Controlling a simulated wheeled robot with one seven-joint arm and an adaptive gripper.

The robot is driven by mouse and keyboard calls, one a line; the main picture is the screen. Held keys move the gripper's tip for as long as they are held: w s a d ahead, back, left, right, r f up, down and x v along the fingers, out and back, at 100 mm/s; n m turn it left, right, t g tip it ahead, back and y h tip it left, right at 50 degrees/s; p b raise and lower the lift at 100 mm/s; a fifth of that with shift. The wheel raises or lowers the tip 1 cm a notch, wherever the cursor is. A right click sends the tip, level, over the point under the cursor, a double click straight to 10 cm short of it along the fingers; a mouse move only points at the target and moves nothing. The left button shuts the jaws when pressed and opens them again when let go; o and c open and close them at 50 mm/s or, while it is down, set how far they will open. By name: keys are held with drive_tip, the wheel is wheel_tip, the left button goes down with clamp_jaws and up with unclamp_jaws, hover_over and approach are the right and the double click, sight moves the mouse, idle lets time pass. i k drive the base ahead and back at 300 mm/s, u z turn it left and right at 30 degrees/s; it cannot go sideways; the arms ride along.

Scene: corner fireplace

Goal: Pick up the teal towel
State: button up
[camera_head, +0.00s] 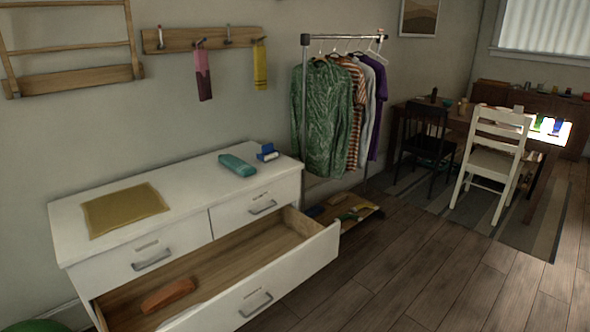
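A teal folded towel (238,165) lies on the top of the white dresser (190,182), toward its right end and near the wall side. A small blue object (267,153) sits just to the right of it, apart from it by a narrow gap. Nothing covers the towel in the head view. My gripper is not in view.
A yellow-brown cloth (123,209) lies flat on the dresser's left. The wide lower drawer (240,262) is pulled open and holds an orange-brown item (168,295). A clothes rack (304,110) stands right of the dresser. Wooden floor (430,270) is clear at front right.

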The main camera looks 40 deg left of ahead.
sight(241, 167)
drive_tip(key=z, duration=0.1)
drive_tip(key=i, duration=0.8)
drive_tip(key=u, duration=0.55)
drive_tip(key=i, duration=1.1)
drive_tip(key=u, duration=0.9)
